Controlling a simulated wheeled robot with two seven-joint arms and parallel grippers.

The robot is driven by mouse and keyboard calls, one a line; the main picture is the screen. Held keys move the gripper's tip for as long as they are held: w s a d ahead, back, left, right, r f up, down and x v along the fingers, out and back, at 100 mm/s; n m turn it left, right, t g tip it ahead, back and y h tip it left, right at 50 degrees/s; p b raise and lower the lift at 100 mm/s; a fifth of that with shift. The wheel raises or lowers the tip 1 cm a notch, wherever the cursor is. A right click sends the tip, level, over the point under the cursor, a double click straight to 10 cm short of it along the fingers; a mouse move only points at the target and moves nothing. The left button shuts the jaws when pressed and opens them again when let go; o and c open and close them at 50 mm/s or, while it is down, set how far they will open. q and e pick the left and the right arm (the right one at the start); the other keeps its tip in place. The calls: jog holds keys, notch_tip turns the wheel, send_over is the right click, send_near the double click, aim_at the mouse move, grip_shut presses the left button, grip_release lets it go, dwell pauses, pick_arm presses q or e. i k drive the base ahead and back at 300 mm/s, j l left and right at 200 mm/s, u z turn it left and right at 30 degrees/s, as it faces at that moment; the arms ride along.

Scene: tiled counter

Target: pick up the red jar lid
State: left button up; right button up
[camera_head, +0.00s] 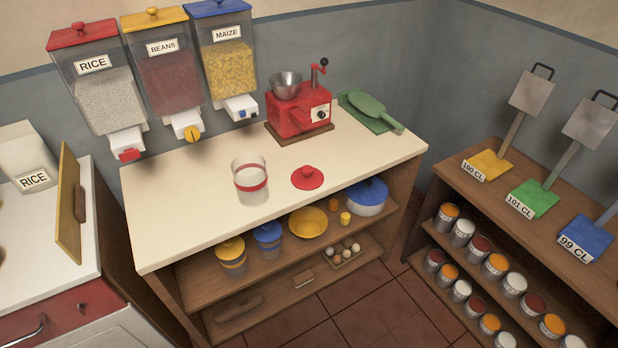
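A round red jar lid (307,178) with a small knob on top lies flat on the cream counter top (200,215), right of the middle. A clear jar (250,182) with a red band and white contents stands upright to its left, apart from it. Neither of my grippers shows in the head view, and nothing touches the lid.
A red grinder (298,108) with a metal bowl stands behind the lid. A green scoop (372,111) lies at the back right. Wall dispensers of rice (98,88), beans (165,68) and maize (226,58) hang over the back left. The counter's front left is clear.

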aim_at(307, 176)
jog(key=i+j+z, duration=0.15)
jog(key=z, duration=0.25)
jog(key=i+j+z, duration=0.2)
jog(key=z, duration=0.25)
jog(key=i+j+z, duration=0.15)
jog(key=z, duration=0.25)
jog(key=j, duration=0.1)
